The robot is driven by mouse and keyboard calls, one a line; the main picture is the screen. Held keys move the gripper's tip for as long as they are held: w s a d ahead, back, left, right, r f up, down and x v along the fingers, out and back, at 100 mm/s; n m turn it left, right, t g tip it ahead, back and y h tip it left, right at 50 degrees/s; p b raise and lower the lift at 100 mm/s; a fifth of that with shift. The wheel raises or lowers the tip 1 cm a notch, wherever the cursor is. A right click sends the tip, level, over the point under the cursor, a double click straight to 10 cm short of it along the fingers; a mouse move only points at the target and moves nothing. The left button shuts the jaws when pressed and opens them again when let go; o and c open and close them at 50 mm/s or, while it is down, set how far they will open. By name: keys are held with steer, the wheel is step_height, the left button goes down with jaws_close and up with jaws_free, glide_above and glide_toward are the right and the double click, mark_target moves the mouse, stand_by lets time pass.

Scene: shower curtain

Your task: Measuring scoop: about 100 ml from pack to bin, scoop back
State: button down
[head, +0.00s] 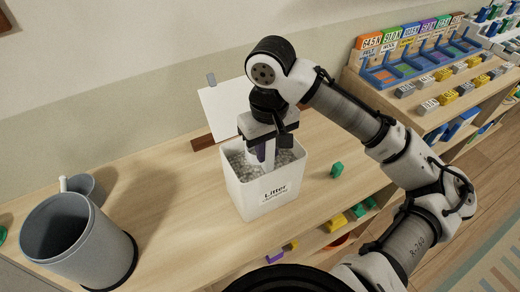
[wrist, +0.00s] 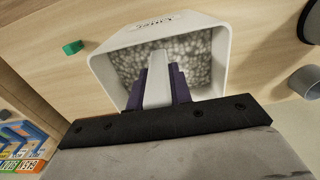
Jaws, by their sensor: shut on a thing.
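The pack (head: 265,193) is a white square tub labelled "Litter", filled with grey granules; its rim also shows in the wrist view (wrist: 222,62). My gripper (head: 262,152) points down into the pack's open top. In the wrist view, its purple fingers (wrist: 158,88) are shut on a pale handle, which I take for the scoop (wrist: 158,75). The scoop's bowl is hidden, so I cannot tell whether it holds granules. The bin (head: 68,240), a grey open cylinder, stands at the front left, well apart from the gripper; its inside looks empty.
A small grey cup (head: 84,184) with a white stick-like thing stands behind the bin. A green block (head: 337,170) lies right of the pack. A white board (head: 228,108) leans behind it. Bare tabletop separates bin and pack. Shelves with coloured trays (head: 420,65) stand at right.

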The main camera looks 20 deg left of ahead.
mark_target(267, 167)
steer(key=shift+f+b, duration=0.4)
steer(key=shift+f, duration=0.5)
steer(key=shift+f, duration=0.1)
steer(key=shift+f+b, duration=0.7)
steer(key=shift+f, duration=0.45)
steer(key=shift+f, duration=0.1)
steer(key=shift+f+b, duration=0.8)
steer(key=shift+f, duration=0.4)
steer(key=shift+r, duration=0.15)
step_height(267, 167, up, 14)
steer(key=p, duration=1.4)
steer(key=shift+r+p, duration=0.1)
steer(key=shift+p, duration=0.25)
steer(key=shift+r, duration=1.25)
